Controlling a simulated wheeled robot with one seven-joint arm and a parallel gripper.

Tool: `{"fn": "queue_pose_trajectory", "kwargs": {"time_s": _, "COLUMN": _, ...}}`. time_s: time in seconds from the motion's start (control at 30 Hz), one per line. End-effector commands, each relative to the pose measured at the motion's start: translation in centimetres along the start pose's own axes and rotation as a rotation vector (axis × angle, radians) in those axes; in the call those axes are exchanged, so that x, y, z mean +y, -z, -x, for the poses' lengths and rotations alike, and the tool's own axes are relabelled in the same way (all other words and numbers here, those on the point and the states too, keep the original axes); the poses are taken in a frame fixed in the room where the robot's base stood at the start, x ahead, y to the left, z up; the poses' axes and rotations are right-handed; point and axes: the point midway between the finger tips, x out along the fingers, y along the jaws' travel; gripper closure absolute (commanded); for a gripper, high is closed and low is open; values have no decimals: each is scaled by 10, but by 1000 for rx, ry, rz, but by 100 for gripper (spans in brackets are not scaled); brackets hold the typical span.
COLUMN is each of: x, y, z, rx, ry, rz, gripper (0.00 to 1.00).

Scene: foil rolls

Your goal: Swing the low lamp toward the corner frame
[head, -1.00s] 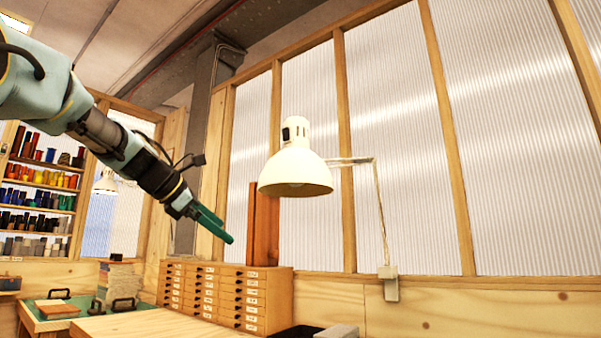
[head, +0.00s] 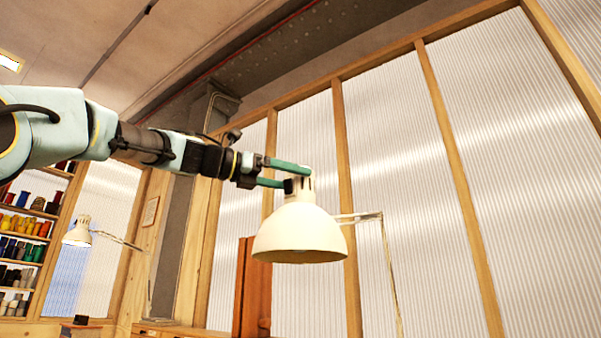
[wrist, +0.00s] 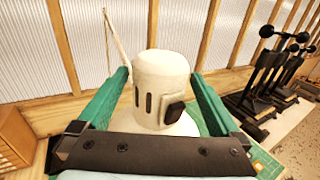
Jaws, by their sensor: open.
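A cream lamp (head: 300,235) with a wide bell shade hangs on a thin jointed arm in the middle of the head view, its opening facing down. My gripper (head: 299,178) is at the narrow cap on top of this lamp. In the wrist view the cap (wrist: 160,88) stands between my two green fingers, one on each side, and the jaws are open. I cannot tell whether either finger touches it. A second, smaller-looking lamp (head: 78,236) hangs farther off at the left. A wooden corner frame (head: 155,240) stands between the two lamps.
Ribbed translucent panels (head: 390,140) with wooden posts run behind the near lamp. A shelf of coloured spools (head: 22,228) is at the far left. Several black stands (wrist: 270,80) are on the right in the wrist view. A reddish-brown upright board (head: 250,285) stands below the lamp.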

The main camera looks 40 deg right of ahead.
Motion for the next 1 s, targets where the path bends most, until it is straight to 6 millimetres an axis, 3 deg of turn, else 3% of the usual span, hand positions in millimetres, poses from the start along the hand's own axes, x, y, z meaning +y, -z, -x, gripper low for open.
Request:
{"fn": "queue_pose_trajectory", "kwargs": {"time_s": 0.2, "x": 0, "y": -2, "z": -25, "rx": 1, "ry": 0, "rz": 0, "gripper": 0}}
{"fn": "queue_pose_trajectory", "kwargs": {"time_s": 0.57, "x": 1, "y": 1, "z": -30, "rx": 1, "ry": -2, "rz": -1, "gripper": 0}}
{"fn": "queue_pose_trajectory", "kwargs": {"time_s": 1.0, "x": 1, "y": 1, "z": -29, "rx": 1, "ry": -2, "rz": -1, "gripper": 48}}
